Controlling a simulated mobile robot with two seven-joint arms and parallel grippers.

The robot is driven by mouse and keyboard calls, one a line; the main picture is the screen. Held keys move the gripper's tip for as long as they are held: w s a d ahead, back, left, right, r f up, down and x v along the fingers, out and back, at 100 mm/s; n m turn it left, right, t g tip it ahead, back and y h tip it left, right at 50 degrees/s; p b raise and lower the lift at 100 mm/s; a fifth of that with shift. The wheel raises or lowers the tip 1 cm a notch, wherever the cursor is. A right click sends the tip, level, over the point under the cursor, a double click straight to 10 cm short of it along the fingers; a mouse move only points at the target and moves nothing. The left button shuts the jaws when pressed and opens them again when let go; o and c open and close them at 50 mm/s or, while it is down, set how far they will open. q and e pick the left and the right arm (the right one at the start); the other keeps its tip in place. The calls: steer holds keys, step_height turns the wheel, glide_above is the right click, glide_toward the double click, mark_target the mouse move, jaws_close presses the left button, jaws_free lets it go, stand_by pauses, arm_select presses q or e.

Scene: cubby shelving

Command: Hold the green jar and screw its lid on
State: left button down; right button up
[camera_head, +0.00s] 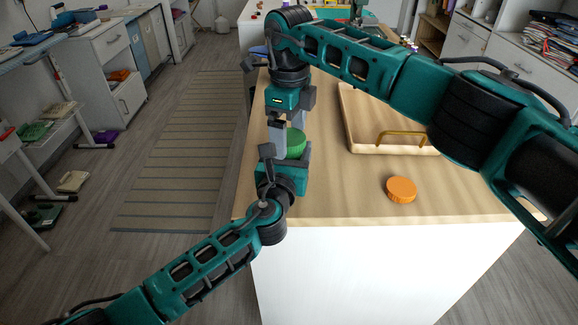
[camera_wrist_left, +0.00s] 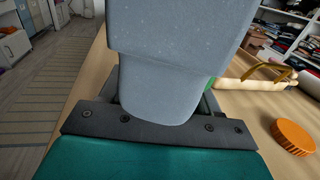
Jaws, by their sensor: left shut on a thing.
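The green jar (camera_head: 297,142) stands near the left edge of the wooden counter, partly hidden by my grippers. My left gripper (camera_head: 288,155) comes in low from the front left and is shut on the jar. In the left wrist view a large grey finger hides most of the jar, and only a green sliver (camera_wrist_left: 209,103) shows. My right gripper (camera_head: 278,122) points down just above and beside the jar; its finger gap cannot be made out. An orange ridged lid (camera_head: 401,190) lies flat on the counter to the right, apart from both grippers; it also shows in the left wrist view (camera_wrist_left: 294,137).
A shallow wooden tray (camera_head: 362,120) with a brass handle (camera_head: 402,134) lies behind the lid. The counter's front edge is close to the lid. Bare counter lies between jar and lid. My right arm spans above the tray.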

steer(key=shift+o, duration=0.4)
steer(key=shift+r, duration=0.1)
step_height(320, 180, up, 12)
stand_by(0.3)
arm_select(q)
steer(key=shift+c, duration=0.8)
jaws_free()
steer(key=shift+s, duration=0.1)
steer(key=p+v, duration=0.1)
steer(key=v, duration=1.1)
steer(key=shift+s, duration=0.4)
arm_select(e)
steer(key=shift+r, duration=0.4)
arm_select(q)
steer(key=shift+a, duration=0.1)
